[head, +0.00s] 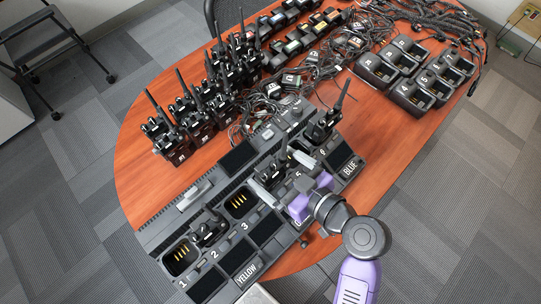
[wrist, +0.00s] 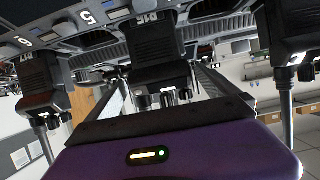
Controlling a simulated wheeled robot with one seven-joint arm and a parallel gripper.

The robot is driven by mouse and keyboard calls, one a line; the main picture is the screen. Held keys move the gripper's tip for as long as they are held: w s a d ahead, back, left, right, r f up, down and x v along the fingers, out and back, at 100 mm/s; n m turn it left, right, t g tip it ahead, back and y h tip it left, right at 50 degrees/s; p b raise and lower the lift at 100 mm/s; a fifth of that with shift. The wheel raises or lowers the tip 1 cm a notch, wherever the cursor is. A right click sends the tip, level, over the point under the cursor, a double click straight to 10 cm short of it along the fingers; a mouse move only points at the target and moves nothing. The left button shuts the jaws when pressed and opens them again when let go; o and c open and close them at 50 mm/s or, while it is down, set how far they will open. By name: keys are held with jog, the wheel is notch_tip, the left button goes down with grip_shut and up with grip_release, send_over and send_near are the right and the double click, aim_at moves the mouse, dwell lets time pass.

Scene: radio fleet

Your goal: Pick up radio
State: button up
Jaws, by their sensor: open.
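A black radio (head: 286,160) stands in the middle of the dark charger (head: 190,193) at the table's near edge. In the wrist view, which looks upside down, its dark body with knobs (wrist: 160,62) shows in the centre. My gripper (head: 284,170) reaches over the charger from the lower right. Its two silvery fingers are open, one on each side of this radio; I cannot tell whether they touch it. Another radio (head: 208,231) sits near number 2, and one (head: 322,127) near the BLUE end. The wrist view also shows a neighbouring radio (wrist: 40,82) at left and another (wrist: 290,45) at right.
Two charger slots (head: 180,258) and (head: 240,203) are empty, with gold contacts showing. Several radios (head: 185,125) stand in a group on the wooden table (head: 135,190). Tangled cables (head: 310,75) and numbered single chargers (head: 410,95) lie behind. A chair (head: 235,12) stands beyond.

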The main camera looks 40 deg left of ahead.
jog(key=p+x, duration=0.1)
jog(key=x, duration=0.4)
jog(key=shift+s+d+f+p, duration=0.1)
jog(key=shift+s+f+p, duration=0.05)
jog(key=shift+p, duration=0.15)
jog(key=shift+c, duration=0.2)
jog(key=c, duration=1.9)
notch_tip(320, 180, up, 20)
jog(key=shift+r+b, duration=0.1)
jog(key=shift+b, duration=0.6)
